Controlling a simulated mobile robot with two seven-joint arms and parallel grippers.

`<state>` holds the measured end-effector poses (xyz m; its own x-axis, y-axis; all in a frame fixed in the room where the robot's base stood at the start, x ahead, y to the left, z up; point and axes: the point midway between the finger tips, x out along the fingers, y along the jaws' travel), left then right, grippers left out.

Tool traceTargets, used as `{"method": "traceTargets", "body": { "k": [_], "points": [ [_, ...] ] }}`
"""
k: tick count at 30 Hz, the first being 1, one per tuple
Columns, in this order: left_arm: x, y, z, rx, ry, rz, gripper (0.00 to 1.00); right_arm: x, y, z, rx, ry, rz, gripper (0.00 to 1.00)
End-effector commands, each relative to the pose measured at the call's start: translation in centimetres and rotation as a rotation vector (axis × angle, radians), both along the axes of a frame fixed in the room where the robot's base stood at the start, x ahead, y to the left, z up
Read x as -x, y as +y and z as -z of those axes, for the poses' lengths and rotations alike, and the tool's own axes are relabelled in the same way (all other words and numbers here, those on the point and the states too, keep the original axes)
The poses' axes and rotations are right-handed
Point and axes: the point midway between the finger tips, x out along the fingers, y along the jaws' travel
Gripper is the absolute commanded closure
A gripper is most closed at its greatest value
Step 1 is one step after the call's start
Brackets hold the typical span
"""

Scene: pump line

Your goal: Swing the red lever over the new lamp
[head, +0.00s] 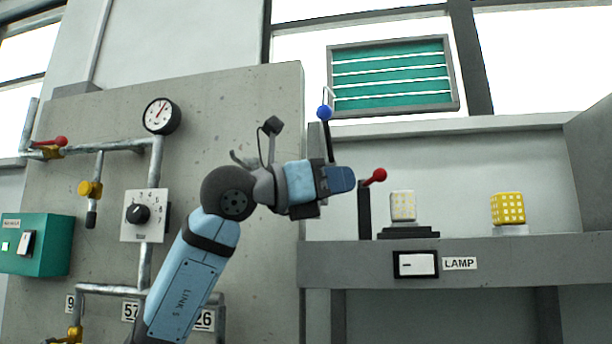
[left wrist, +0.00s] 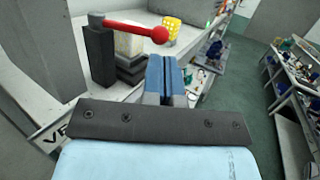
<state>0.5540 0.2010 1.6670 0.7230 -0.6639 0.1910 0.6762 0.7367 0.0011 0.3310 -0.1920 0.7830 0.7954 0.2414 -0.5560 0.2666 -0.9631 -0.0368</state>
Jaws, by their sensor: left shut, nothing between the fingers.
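The red lever (head: 376,177) sits on top of a black post (head: 364,212) on the grey shelf, left of a pale white lamp (head: 403,206) on a black base. In the left wrist view the red lever (left wrist: 135,28) runs from the post across the front of the white lamp (left wrist: 127,42), ending in a red ball. My left gripper (head: 345,179) is shut and empty, just left of the post in the head view. In the left wrist view its fingertips (left wrist: 165,65) show below the red ball, seemingly apart from it. My right gripper is not in view.
A yellow lamp (head: 508,208) stands farther right on the shelf (head: 465,252). A switch (head: 415,264) labelled LAMP is on the shelf front. A blue ball (head: 324,112) on a dark rod stands above my gripper. A concrete panel (head: 265,130) with pipes is at left.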

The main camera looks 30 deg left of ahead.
Motion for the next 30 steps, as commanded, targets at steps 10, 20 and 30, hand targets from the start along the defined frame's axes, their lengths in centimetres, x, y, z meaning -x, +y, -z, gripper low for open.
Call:
{"method": "traceTargets", "body": {
  "k": [10, 20, 30],
  "points": [
    [-2.7, -2.5, -0.8, 0.001, 0.0, 0.001, 1.0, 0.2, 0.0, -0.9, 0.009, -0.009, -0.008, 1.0],
    [-2.8, -2.6, -0.7, 0.001, 0.0, 0.001, 1.0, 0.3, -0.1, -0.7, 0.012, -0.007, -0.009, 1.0],
    [-3.2, -3.1, -0.7, 0.001, 0.001, -0.01, 1.0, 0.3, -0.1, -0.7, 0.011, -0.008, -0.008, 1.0]
  ]
}}
